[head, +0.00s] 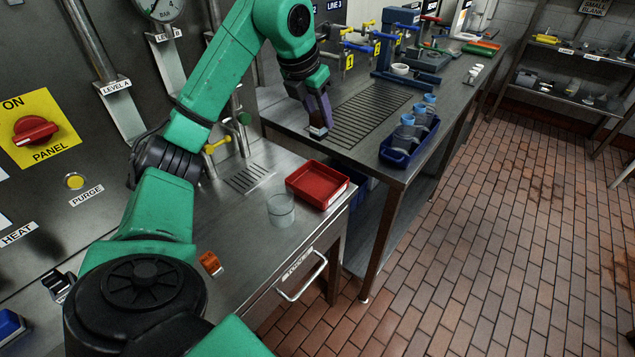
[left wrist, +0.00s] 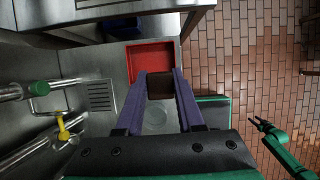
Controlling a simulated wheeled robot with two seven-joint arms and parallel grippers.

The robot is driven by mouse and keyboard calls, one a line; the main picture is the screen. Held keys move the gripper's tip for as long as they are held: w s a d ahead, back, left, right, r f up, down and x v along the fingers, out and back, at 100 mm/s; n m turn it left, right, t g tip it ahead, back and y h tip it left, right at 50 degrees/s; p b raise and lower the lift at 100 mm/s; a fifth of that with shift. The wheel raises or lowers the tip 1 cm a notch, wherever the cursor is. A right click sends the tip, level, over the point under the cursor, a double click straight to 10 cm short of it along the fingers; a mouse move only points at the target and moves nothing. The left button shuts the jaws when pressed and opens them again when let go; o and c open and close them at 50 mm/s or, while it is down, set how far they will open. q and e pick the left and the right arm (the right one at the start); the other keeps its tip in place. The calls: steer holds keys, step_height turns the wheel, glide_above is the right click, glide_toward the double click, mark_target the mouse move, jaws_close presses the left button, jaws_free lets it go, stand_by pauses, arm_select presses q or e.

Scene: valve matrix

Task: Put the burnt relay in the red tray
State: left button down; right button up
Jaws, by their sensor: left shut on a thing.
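My left gripper (head: 318,128) is shut on a dark brown block, which I take to be the burnt relay (left wrist: 160,86); its markings are not readable. In the left wrist view the block sits between the purple fingertips, over the near edge of the red tray. The red tray (head: 304,191) is empty and lies on the steel bench; it also shows in the left wrist view (left wrist: 150,52). In the head view the gripper is raised above and beyond the tray. My right gripper (left wrist: 256,123) shows small in the left wrist view, apart-fingered and empty over the floor.
A clear beaker (head: 281,211) stands just in front of the tray. An orange relay-like block (head: 210,263) lies nearer on the bench. Yellow and green valve handles (head: 217,145) stick out at left. A blue bin with cups (head: 408,145) stands on the farther bench.

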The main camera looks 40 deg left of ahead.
arm_select(q)
step_height(320, 180, down, 20)
steer(key=shift+r, duration=0.1)
steer(key=c, duration=0.8)
jaws_free()
steer(key=shift+c, duration=0.2)
steer(key=shift+r, duration=0.1)
steer(key=b+v, duration=0.2)
steer(key=v, duration=1)
steer(key=shift+a+b, duration=0.1)
steer(key=shift+b, duration=0.2)
